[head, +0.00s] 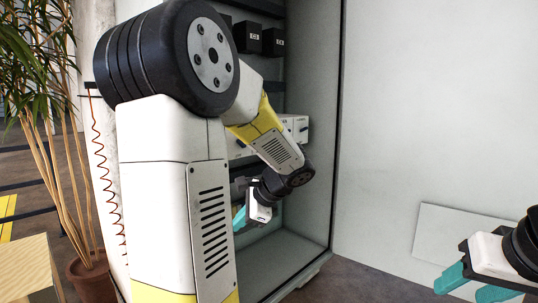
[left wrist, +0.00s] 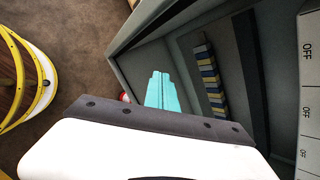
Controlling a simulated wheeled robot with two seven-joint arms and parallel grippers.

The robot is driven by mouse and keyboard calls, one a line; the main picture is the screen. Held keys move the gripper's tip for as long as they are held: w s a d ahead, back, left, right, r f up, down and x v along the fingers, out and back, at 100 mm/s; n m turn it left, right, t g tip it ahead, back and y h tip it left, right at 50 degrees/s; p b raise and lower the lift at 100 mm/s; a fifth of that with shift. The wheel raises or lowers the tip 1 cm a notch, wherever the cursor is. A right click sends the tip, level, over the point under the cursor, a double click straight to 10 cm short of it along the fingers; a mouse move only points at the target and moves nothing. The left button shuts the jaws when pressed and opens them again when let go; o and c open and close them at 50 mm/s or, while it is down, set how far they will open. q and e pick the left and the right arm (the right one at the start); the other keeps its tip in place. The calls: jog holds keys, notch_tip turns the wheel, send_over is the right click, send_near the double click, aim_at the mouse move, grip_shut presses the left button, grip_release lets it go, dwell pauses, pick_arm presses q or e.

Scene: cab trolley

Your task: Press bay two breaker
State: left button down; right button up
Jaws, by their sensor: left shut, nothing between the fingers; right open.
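The open grey cabinet (head: 318,130) stands in the middle of the head view, mostly hidden behind my left arm. White units (head: 298,126) sit on a row inside it. In the left wrist view, a column of white units with "OFF" labels (left wrist: 308,88) runs along the right edge. I cannot tell which is the bay two breaker. My left gripper (head: 239,219) is inside the cabinet, below the white row, with its teal fingers shut and empty. The fingers (left wrist: 161,92) point into the cabinet, apart from the labelled units. My right gripper (head: 470,290) is open and empty at lower right.
Black boxes (head: 273,42) sit on the upper row. A strip of blue, yellow and grey terminals (left wrist: 209,75) runs along the cabinet interior. A potted plant (head: 88,275) and a red coiled cord (head: 103,165) are at left. A pale wall panel (head: 440,225) is at right.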

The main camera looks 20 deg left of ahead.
pick_arm(q)
jog(key=w+a+r+m+t+y, duration=0.25)
jog(key=w+r+m+y, duration=0.3)
jog(key=w, duration=0.35)
jog(key=m+t+y, duration=0.4)
jog(key=m+y, duration=0.1)
jog(key=m, duration=0.1)
send_near(241, 143)
notch_tip(241, 143, down, 3)
jog(key=d, duration=0.2)
jog(key=shift+d, duration=0.25)
jog(key=shift+a+g, duration=0.1)
jog(key=shift+g, duration=0.15)
jog(key=shift+n, duration=0.25)
jog(key=x, duration=1)
jog(key=shift+f, duration=0.1)
